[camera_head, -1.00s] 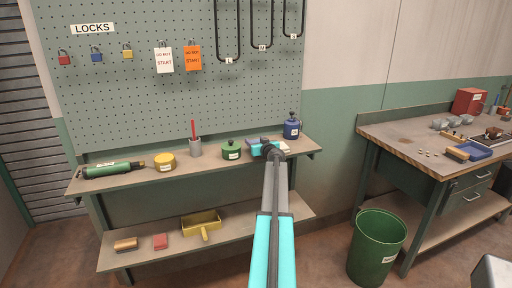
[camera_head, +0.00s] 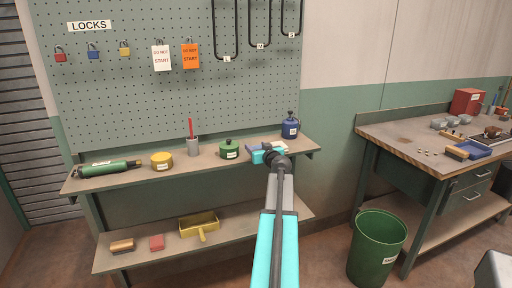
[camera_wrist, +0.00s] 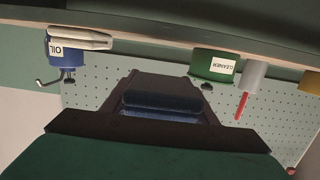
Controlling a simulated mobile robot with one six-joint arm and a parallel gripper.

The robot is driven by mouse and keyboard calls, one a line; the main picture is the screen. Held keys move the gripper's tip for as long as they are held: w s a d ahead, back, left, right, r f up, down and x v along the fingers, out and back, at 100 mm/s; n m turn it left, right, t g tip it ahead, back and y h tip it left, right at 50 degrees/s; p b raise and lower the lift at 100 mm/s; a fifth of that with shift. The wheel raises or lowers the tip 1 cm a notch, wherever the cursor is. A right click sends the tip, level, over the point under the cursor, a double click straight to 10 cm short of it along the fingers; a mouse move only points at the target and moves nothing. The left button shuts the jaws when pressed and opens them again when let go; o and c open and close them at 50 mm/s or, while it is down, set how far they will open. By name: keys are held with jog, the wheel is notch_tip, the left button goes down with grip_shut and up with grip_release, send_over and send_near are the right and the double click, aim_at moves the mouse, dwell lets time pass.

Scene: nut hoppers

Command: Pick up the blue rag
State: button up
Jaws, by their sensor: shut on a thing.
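The blue rag (camera_wrist: 160,102) shows as a folded dark blue bundle between the dark fingers of my gripper in the wrist view. My gripper (camera_head: 262,156) is shut on it at the right part of the upper shelf. In the head view a small blue edge of the rag (camera_head: 252,147) shows just past the gripper; my wrist hides the rest. I cannot tell how far the rag is from the shelf top.
A pale folded cloth (camera_wrist: 80,38) lies beside the blue oil can (camera_head: 290,127). A green cleaner pot (camera_head: 229,150) stands left of my gripper, then a grey cup (camera_head: 193,147) with a red stick. A green bin (camera_head: 377,247) stands right.

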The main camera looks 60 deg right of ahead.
jog(key=shift+w+a+b+v, duration=0.1)
jog(key=shift+a+b+v, duration=0.05)
jog(key=shift+v, duration=0.65)
jog(key=shift+w+a+b+v, duration=0.1)
jog(key=shift+a+v, duration=0.05)
jog(key=shift+v, duration=0.65)
jog(key=shift+w+a+b+v, duration=0.1)
jog(key=shift+a+b+v, duration=0.05)
jog(key=shift+v, duration=0.65)
jog(key=shift+f, duration=0.1)
